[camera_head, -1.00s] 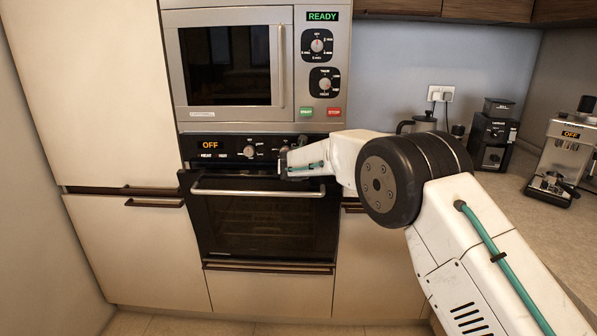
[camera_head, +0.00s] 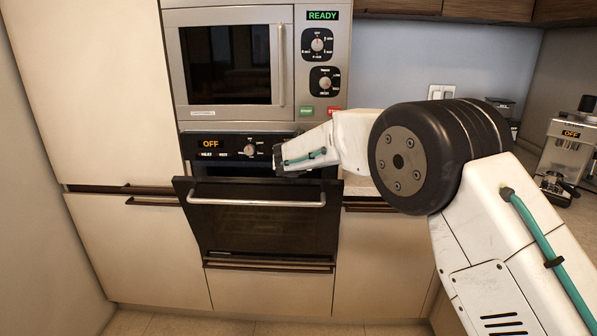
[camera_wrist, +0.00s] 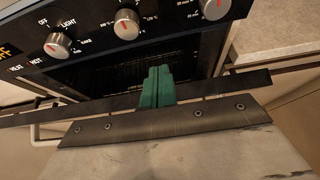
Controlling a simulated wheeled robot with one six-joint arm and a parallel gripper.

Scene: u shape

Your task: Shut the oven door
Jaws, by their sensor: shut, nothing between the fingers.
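The oven door (camera_head: 262,228), dark with a glass window, is tilted partly open at its top in the head view. Its silver bar handle (camera_head: 256,203) runs across the front. A dark gap shows between the door's top edge and the control panel (camera_head: 215,146). My gripper (camera_head: 280,158) is at this gap, above the handle. In the wrist view its green fingers (camera_wrist: 157,86) are together and empty, reaching past the door's top edge (camera_wrist: 238,85) over the dark oven opening (camera_wrist: 115,72). Whether they touch the door's inner side cannot be told.
A microwave (camera_head: 228,65) sits above the oven. Oven knobs (camera_wrist: 127,24) are close ahead of my fingers. Cabinet fronts (camera_head: 120,90) flank the oven. The counter at right holds a coffee machine (camera_head: 570,150). The floor before the oven is largely free.

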